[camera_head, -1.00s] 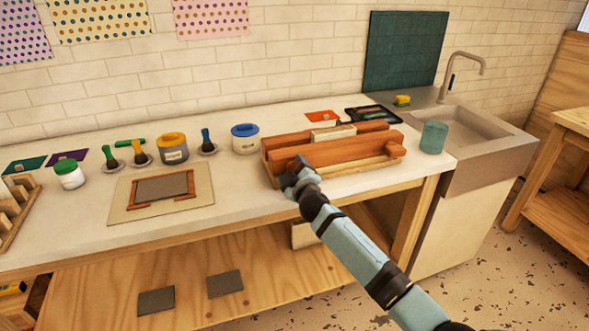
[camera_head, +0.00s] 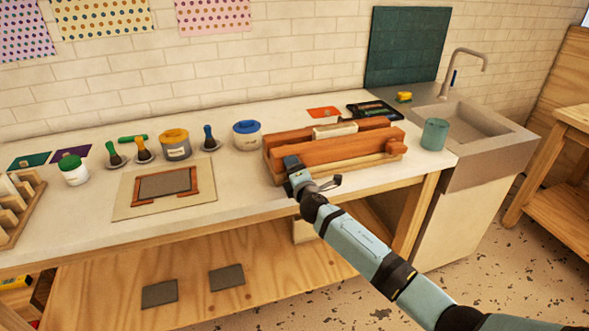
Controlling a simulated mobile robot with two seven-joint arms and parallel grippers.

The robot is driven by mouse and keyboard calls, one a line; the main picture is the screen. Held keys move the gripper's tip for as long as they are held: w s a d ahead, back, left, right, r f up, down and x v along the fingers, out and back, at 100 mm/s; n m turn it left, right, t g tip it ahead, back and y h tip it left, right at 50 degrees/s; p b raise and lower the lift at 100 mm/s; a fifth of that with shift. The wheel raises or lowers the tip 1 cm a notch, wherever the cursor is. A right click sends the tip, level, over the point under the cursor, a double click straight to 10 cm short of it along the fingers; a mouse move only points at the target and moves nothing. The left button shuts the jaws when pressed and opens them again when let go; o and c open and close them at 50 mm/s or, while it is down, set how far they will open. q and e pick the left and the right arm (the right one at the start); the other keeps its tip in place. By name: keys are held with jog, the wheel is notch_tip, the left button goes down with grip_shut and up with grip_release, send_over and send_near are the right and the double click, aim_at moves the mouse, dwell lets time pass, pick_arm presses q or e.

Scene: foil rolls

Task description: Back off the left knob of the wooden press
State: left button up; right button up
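The wooden press (camera_head: 340,152) stands on the white worktop, right of the middle, with reddish-brown bars lying lengthwise. A pale block (camera_head: 334,131) sits between its bars at the back. The right knob (camera_head: 397,147) shows at the press's right end. The left knob is hidden behind my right gripper. That gripper (camera_head: 312,173) is at the left front end of the press, its arm coming in from the lower right. Its fingers look spread apart, with one sticking out to the right. Whether it touches the press I cannot tell. My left gripper is out of view.
A board with a framed grey sheet (camera_head: 120,210) lies to the left. A blue-lidded jar (camera_head: 247,136) stands close to the press's left side. A teal cup (camera_head: 434,134) stands just right of it, before the sink (camera_head: 476,125). The worktop's front edge is close below the gripper.

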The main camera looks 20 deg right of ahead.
jog(key=n, duration=0.2)
jog(key=n+p, duration=0.1)
jog(key=shift+w+d+r+n, duration=0.1)
jog(key=shift+r+n, duration=0.1)
jog(key=shift+n, duration=0.2)
jog(key=n+p, duration=0.1)
jog(key=n, duration=0.1)
jog(key=shift+d+f+n, duration=0.1)
jog(key=shift+d+n, duration=0.05)
jog(key=shift+n, duration=0.15)
jog(key=n+p, duration=0.1)
jog(key=n, duration=0.3)
jog(key=shift+d+f+p, duration=0.15)
jog(key=shift+p, duration=0.15)
jog(key=shift+d+f+n+p, duration=0.15)
jog(key=shift+n+p, duration=0.4)
jog(key=shift+n, duration=0.95)
jog(key=o, duration=0.7)
jog(key=shift+o, duration=1.2)
jog(key=shift+w+f, duration=0.1)
jog(key=shift+f, duration=0.1)
